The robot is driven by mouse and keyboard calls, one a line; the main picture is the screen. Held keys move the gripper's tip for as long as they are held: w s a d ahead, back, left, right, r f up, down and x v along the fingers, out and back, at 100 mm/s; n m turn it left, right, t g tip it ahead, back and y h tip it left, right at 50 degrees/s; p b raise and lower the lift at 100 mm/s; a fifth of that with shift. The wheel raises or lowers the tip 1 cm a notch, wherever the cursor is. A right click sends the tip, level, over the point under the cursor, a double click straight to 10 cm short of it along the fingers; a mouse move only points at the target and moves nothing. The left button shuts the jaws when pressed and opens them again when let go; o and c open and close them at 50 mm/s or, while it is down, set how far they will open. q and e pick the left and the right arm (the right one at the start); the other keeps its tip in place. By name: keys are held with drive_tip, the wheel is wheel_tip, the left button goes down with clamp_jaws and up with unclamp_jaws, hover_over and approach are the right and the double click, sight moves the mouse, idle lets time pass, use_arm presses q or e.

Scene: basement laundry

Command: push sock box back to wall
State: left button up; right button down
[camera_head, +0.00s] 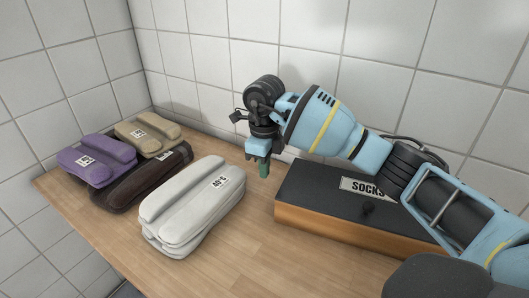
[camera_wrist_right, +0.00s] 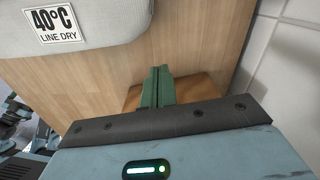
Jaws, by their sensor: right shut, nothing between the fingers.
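The sock box (camera_head: 330,228) stands on the right part of the wooden table in the head view. It has a black lid with a knob and a SOCKS label, and orange-brown wooden sides. My right arm hides part of its rear and right side, so I cannot tell its gap to the back wall (camera_head: 330,75). My right gripper (camera_head: 264,168) points down just left of the box's left end, fingers shut and empty. In the wrist view its green fingers (camera_wrist_right: 157,86) are together, in front of the box's wooden side (camera_wrist_right: 195,88). My left gripper is not in view.
A white folded stack (camera_head: 190,205) with a 40°C tag lies left of the box. Purple (camera_head: 95,160), tan (camera_head: 147,133) and dark brown (camera_head: 140,180) folded bundles lie at the far left. Bare table (camera_head: 245,245) shows between the white stack and the box.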

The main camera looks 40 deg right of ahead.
sight(288, 175)
drive_tip(key=shift+s+d+f, duration=0.25)
drive_tip(key=shift+s+d, duration=0.15)
drive_tip(key=shift+s, duration=0.2)
drive_tip(key=shift+s+d+f, duration=0.2)
drive_tip(key=shift+s+d, duration=0.2)
drive_tip(key=shift+s, duration=0.15)
drive_tip(key=shift+s+d, duration=0.2)
drive_tip(key=shift+s, duration=0.35)
drive_tip(key=shift+d, duration=0.1)
drive_tip(key=shift+s+d+r+p, duration=0.15)
drive_tip(key=shift+s+d+p, duration=0.35)
drive_tip(key=shift+s+p, duration=0.35)
drive_tip(key=shift+s, duration=0.1)
